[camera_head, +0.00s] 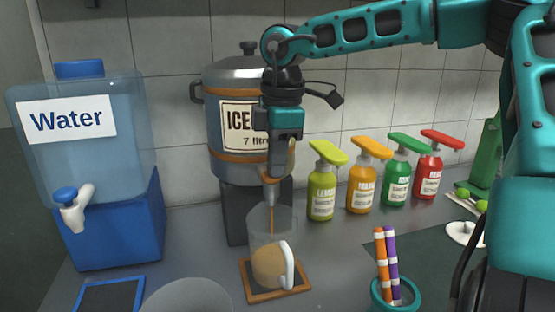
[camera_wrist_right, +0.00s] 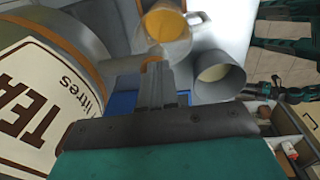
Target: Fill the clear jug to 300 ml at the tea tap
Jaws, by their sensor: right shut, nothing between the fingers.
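The clear jug (camera_head: 272,262) stands upright under the tea dispenser's tap (camera_head: 271,180), on a wood-framed pad (camera_head: 247,282). Brown tea fills its lower part, and a thin brown stream runs down into it from the tap. Its handle faces front right. I cannot read a level mark. The jug also shows at the top of the right wrist view (camera_wrist_right: 166,24). The tea dispenser (camera_head: 228,118) is a grey pot with a label, partly hidden by my arm. My right gripper (camera_head: 278,170) points down, shut and empty, at the tap. My left gripper is out of view.
A water dispenser (camera_head: 80,150) stands at left, with a blue-framed pad (camera_head: 110,296) before it. A grey cup (camera_head: 188,297) is at the front edge. Several pump bottles (camera_head: 322,190) stand right of the jug. A teal cup (camera_head: 396,299) holding striped sticks is at front right.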

